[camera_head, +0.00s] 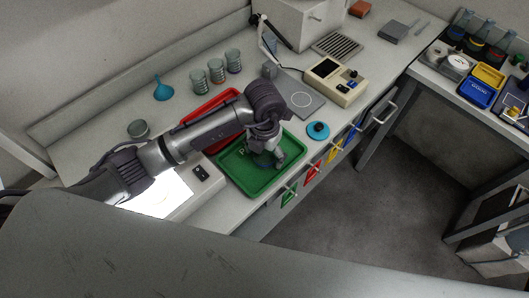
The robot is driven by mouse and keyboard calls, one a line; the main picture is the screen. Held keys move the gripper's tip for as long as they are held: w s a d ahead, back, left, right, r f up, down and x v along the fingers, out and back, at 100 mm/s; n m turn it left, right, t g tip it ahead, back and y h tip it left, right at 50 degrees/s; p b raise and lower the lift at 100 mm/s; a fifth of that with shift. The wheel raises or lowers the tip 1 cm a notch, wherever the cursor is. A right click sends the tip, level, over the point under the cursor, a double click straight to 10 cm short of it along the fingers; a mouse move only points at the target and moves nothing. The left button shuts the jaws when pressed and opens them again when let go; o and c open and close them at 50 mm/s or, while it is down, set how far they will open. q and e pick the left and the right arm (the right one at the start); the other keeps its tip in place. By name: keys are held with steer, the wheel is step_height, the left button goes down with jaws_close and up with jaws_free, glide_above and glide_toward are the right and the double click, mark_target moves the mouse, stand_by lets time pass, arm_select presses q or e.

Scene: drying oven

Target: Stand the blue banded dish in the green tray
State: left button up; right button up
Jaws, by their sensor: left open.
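The green tray (235,173) lies on the bench near its front edge. My left gripper (270,158) reaches in from the left and hangs over the tray, pointing down, open. A small bluish glassy thing, seemingly the blue banded dish (262,161), shows in the tray right at the fingertips. It is partly hidden by the gripper, so I cannot tell its band, whether it stands upright, or whether a finger touches it. My right gripper is not in view.
A red tray (215,106) lies behind my arm. Several glass vessels (216,72) and a blue funnel (162,90) stand at the back. A blue round object (318,131) lies right of the green tray. A beige instrument (335,82) stands farther right.

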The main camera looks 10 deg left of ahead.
mark_target(264, 154)
arm_select(q)
steer(key=shift+r+b, duration=0.3)
steer(key=shift+r, duration=0.2)
step_height(264, 154, up, 11)
steer(key=b, duration=0.1)
steer(key=shift+b, duration=0.3)
steer(key=shift+d, duration=0.1)
